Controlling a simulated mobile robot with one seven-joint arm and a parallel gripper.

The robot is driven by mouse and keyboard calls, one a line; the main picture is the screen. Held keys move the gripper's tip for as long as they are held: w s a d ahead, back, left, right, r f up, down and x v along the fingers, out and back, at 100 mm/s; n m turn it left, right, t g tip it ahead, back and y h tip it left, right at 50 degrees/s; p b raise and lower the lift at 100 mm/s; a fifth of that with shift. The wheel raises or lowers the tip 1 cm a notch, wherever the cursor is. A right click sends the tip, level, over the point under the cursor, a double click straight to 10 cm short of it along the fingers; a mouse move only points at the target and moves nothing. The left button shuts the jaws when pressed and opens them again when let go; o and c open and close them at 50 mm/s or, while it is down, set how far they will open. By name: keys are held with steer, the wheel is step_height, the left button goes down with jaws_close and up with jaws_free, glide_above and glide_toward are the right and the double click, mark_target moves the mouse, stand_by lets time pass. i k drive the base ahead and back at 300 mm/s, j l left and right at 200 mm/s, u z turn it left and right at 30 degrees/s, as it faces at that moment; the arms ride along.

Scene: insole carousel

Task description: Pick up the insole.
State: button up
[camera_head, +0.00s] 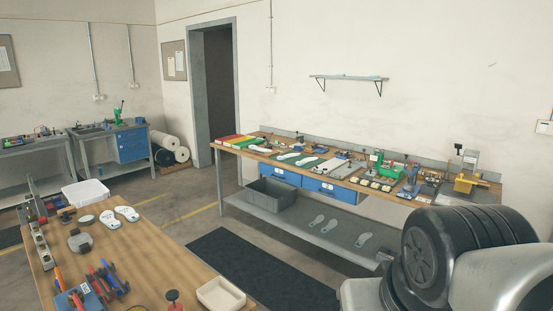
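Several insoles are in view, and I cannot tell which one the task means. Two pale insoles, a left one (110,220) and a right one (127,213), lie side by side on the near wooden table (165,245). Two white insoles, one (289,156) left of the other (307,161), lie on the long workbench by the back wall. Grey insole shapes (330,226) lie on that bench's lower shelf (290,222). My gripper is not in view. Dark and grey parts of my own arm fill the lower right corner.
A grey bin (270,195) stands on the lower shelf. A dark floor mat (255,270) lies in the clear aisle between table and workbench.

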mark_target(293, 154)
steer(key=i+l+z, duration=0.35)
steer(key=i+z, duration=0.3)
steer(key=i+l, duration=0.15)
steer(key=i, duration=0.35)
steer(key=i+l, duration=0.1)
steer(key=i, duration=0.4)
steer(key=i+l, duration=0.15)
steer(key=i, duration=0.3)
steer(key=i+j+u, duration=0.1)
steer(key=i+u, duration=0.6)
steer(key=u, duration=0.2)
steer(key=i+u, duration=0.45)
steer(key=i+j+u, duration=0.15)
steer(key=i+u, duration=0.25)
steer(key=i, duration=0.2)
steer(key=i+l+u, duration=0.1)
steer(key=i+u, duration=0.3)
steer(key=i, duration=0.15)
steer(key=i+z, duration=0.4)
steer(key=i+j+z, duration=0.1)
steer(key=i+z, duration=0.3)
steer(key=i+j+z, duration=0.2)
steer(key=z, duration=0.2)
steer(key=i+z, duration=0.15)
steer(key=z, duration=0.2)
steer(key=i+j+z, duration=0.1)
steer(key=z, duration=0.25)
steer(key=i+j+z, duration=0.15)
steer(key=z, duration=0.2)
steer(key=i, duration=0.05)
